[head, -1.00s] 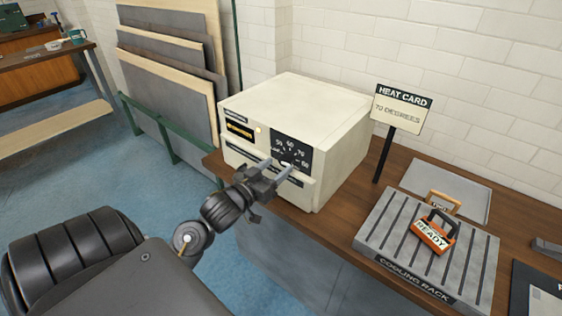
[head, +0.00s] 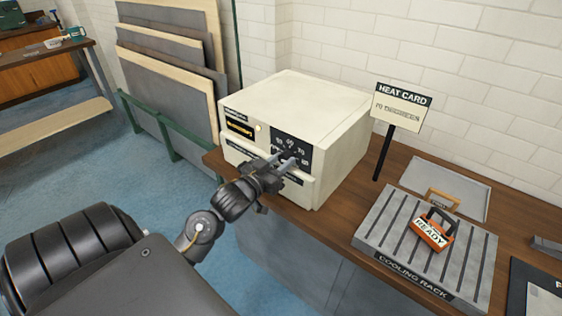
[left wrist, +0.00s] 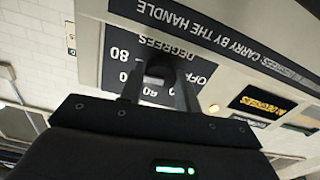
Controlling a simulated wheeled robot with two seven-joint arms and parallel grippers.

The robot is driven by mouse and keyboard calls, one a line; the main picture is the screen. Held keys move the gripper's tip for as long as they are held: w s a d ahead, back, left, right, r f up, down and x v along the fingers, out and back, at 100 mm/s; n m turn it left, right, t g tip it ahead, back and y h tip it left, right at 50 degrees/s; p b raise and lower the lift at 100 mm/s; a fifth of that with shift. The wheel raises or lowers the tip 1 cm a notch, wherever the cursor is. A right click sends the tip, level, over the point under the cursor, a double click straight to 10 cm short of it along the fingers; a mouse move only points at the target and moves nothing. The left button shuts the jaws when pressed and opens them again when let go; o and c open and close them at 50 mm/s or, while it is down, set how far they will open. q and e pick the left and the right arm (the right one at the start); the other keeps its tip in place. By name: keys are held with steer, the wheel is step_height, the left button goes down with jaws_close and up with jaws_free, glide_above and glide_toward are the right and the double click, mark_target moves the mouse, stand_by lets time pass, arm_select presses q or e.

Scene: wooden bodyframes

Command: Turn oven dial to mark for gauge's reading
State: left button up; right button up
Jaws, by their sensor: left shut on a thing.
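The cream oven (head: 335,135) stands on the wooden bench. Its black dial panel (head: 291,143) carries degree marks, with 50, 60 and 70 across the top. The heat card (head: 402,107) stands behind the bench's middle; its lower line is blurred now but reads 70 degrees in the earlier frame. My left gripper (head: 288,163) is at the panel, its fingers shut on the dial. In the left wrist view the dial (left wrist: 160,70) sits between the fingers, mostly hidden, with 80 and OFF upside down either side. Its pointer cannot be made out. My right gripper is not in view.
A grey cooling rack (head: 400,232) lies on the bench to the right, with an orange READY-tagged block (head: 430,236) on it. A grey tray (head: 473,193) lies behind it. Boards lean in a green rack (head: 170,140) left of the oven.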

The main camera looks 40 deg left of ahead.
arm_select(q)
steer(key=shift+m, duration=0.8)
steer(key=o, duration=1)
steer(key=s+b, duration=0.1)
steer(key=s, duration=0.9)
steer(key=shift+s+d, duration=0.1)
steer(key=shift+s, duration=0.3)
